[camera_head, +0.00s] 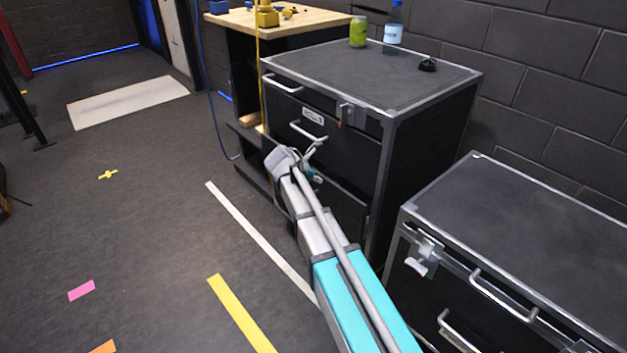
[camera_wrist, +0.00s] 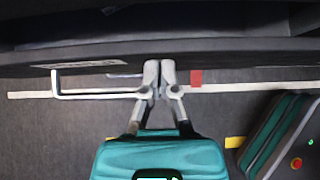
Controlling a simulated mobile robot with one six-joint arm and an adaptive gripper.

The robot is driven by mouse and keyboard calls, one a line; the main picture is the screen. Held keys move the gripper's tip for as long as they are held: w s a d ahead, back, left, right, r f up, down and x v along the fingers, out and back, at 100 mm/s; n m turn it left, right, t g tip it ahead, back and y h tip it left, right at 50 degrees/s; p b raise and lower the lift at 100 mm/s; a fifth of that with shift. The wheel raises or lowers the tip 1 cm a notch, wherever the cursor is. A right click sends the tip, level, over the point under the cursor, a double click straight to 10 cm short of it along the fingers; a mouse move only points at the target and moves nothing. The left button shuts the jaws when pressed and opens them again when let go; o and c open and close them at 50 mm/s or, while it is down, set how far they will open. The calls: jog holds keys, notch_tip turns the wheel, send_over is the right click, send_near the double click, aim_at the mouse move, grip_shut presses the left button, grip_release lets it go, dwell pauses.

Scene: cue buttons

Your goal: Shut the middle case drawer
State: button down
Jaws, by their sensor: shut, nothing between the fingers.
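The black case (camera_head: 425,130) with metal edges stands at the centre of the head view. Its middle drawer (camera_head: 345,149) has a white label and a metal handle (camera_head: 308,132); how far it stands out is hard to judge there. In the wrist view, the drawer's dark front edge (camera_wrist: 225,55) runs across the picture, with a dark recess behind it. The handle (camera_wrist: 95,96) sticks out at left. My gripper (camera_wrist: 160,65) is shut and empty, its fingertips at the drawer front beside the handle's right end; contact is unclear. My gripper (camera_head: 312,150) is partly hidden in the head view.
A green can (camera_head: 358,31), a blue-labelled bottle (camera_head: 393,35) and a small black object (camera_head: 427,64) stand on the case. A second, lower case (camera_head: 520,215) with handles is close at right. A wooden-topped bench (camera_head: 300,22) stands behind. The floor at left is mostly clear.

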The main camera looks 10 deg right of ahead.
jog(key=shift+a, duration=0.1)
jog(key=shift+s+a, duration=0.35)
jog(key=shift+a, duration=0.1)
jog(key=a+f+p+v, duration=0.1)
jog(key=p+v, duration=0.6)
jog(key=v, duration=0.4)
jog(key=shift+s+a, duration=0.3)
jog(key=shift+s, duration=0.25)
